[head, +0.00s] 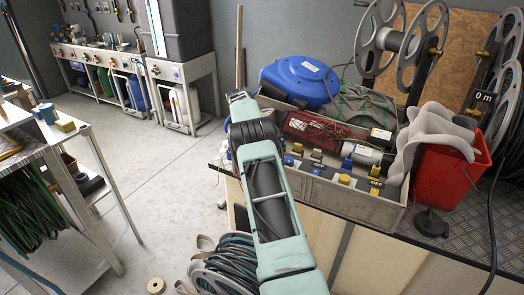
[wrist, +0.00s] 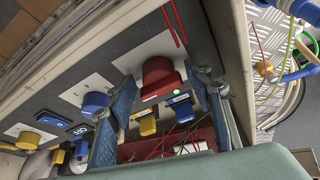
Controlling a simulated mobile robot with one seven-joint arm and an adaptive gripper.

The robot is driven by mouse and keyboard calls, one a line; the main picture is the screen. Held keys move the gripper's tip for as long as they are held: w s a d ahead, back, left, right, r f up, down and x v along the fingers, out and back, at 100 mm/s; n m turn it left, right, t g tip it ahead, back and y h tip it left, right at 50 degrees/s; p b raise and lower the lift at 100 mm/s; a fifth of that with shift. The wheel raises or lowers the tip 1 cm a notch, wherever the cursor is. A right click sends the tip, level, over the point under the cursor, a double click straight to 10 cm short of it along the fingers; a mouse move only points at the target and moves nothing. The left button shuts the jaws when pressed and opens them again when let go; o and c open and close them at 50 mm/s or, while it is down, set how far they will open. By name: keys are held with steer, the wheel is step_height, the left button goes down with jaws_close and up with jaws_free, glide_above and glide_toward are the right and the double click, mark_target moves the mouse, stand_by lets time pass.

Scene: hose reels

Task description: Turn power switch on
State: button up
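In the wrist view, a grey panel with several coloured controls fills the middle. A red knob (wrist: 159,78) on a white plate lies between my gripper's fingers (wrist: 163,79). The two blue-padded fingers are spread apart, open, one on each side of it; I cannot tell whether either touches it. In the head view, the grey box (head: 345,200) carries blue and yellow controls with OFF labels. Which control is the power switch is not clear.
A blue hose reel (head: 300,82) stands behind the box. Large metal reels (head: 402,40) stand further back. Blue knobs (wrist: 95,103) sit left of the gripper.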

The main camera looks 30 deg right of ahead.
steer(key=v, duration=1.2)
steer(key=shift+r, duration=0.1)
